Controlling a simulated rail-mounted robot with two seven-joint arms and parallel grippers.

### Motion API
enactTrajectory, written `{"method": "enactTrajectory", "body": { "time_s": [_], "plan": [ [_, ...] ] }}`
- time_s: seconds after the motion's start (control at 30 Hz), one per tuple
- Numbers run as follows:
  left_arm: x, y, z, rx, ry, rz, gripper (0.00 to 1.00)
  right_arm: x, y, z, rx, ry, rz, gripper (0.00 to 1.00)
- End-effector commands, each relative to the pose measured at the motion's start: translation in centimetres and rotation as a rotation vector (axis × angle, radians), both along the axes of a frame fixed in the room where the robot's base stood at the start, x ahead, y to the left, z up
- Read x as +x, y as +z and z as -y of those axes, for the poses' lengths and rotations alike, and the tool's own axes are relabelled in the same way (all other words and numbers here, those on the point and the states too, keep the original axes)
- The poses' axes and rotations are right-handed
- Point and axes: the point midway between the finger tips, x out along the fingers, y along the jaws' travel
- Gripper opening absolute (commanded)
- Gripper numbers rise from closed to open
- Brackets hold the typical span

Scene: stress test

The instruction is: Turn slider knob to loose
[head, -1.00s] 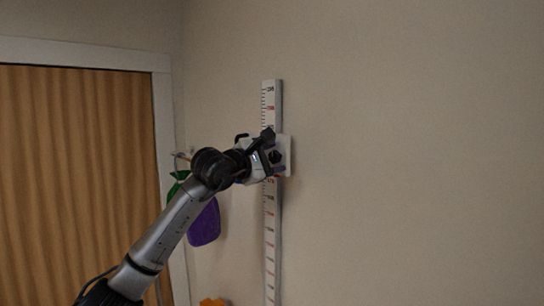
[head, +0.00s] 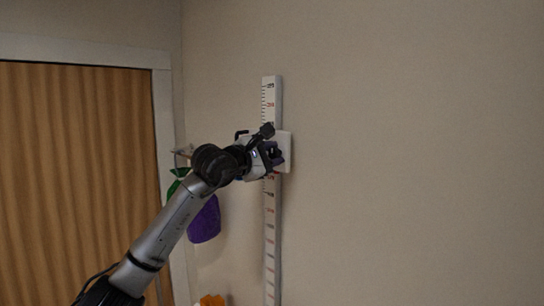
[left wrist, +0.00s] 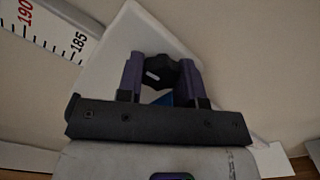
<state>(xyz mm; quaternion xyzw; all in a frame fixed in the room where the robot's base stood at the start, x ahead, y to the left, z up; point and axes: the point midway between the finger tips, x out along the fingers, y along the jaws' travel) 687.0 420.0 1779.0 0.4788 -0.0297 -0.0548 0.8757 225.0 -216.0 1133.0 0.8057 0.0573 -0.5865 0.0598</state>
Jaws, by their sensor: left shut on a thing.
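The black slider knob (left wrist: 160,73) sits on a white slider plate (left wrist: 140,28) in the left wrist view. The plate (head: 286,150) also shows in the head view, mounted on a tall white wall ruler (head: 270,225). My left gripper (left wrist: 161,68) is shut on the knob, with one purple finger on either side of it. In the head view the gripper (head: 274,154) covers most of the plate and hides the knob's face. In the left wrist view the plate looks tilted. Any loose or tight marking cannot be seen. My right gripper is in neither view.
The ruler (left wrist: 50,33) shows 190 and 185 beside the plate. Purple and green items (head: 205,220) hang on the wall left of the ruler, partly behind my arm. A wooden door (head: 80,180) stands at the left. The wall (head: 420,150) at the right is bare.

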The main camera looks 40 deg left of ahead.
Motion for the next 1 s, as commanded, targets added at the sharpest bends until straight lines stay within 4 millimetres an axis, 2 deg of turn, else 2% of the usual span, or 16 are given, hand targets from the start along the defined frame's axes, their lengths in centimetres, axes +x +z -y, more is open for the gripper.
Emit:
{"method": "enactTrajectory", "body": {
  "time_s": [0.27, 1.0],
  "plan": [
    [0.0, -0.3, 0.1, -0.179, -0.001, -0.02, 0.1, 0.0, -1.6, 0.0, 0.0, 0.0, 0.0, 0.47],
    [0.0, -0.3, 0.3, -0.877, -0.001, -0.109, 0.1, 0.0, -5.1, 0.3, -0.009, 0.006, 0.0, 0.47]
  ]
}}
